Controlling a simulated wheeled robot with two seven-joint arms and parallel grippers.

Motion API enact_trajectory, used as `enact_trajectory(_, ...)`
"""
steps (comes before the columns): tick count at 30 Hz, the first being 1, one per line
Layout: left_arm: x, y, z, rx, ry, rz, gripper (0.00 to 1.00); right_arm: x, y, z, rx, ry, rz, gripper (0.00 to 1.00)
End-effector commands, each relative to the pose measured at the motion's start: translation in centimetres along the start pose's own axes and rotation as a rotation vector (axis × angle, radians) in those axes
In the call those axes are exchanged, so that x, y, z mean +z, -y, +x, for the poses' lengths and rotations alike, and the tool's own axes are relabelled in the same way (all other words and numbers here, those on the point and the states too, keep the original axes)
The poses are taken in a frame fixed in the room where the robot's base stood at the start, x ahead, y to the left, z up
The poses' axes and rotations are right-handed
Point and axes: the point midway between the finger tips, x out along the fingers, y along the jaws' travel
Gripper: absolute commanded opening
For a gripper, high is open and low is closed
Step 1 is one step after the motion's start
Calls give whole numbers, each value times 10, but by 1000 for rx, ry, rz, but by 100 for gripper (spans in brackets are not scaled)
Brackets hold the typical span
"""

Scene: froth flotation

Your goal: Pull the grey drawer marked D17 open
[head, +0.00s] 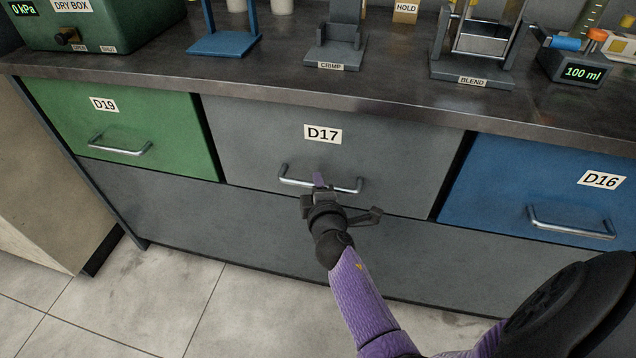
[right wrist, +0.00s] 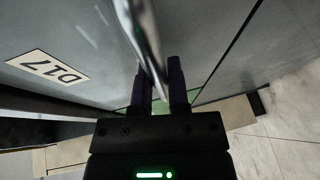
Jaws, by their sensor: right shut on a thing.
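The grey drawer (head: 400,150) marked D17 is in the middle of the cabinet in the head view. Its front looks flush with the drawers beside it. Its silver bar handle (head: 345,187) runs across the lower part of the front. My right gripper (head: 319,184) is shut on the handle near its middle. In the right wrist view the handle (right wrist: 146,40) passes between the two dark fingers (right wrist: 161,90), with the D17 label (right wrist: 47,67) to the left. My left gripper is in neither view.
A green drawer D19 (head: 145,125) is to the left and a blue drawer D16 (head: 560,190) to the right, each with a bar handle. The dark worktop (head: 280,70) above holds a dry box (head: 90,25) and several stands. Tiled floor (head: 150,300) lies in front.

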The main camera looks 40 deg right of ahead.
Motion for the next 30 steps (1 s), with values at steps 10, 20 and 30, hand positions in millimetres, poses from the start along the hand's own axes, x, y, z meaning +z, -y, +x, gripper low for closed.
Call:
enact_trajectory(10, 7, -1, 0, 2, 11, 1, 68, 0, 0, 0, 0, 0, 0, 0)
enact_trajectory(20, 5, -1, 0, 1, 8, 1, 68, 0, 0, 0, -1, 0, 0, 0)
enact_trajectory(30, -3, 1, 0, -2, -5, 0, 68, 0, 0, 0, -1, 0, 0, 0)
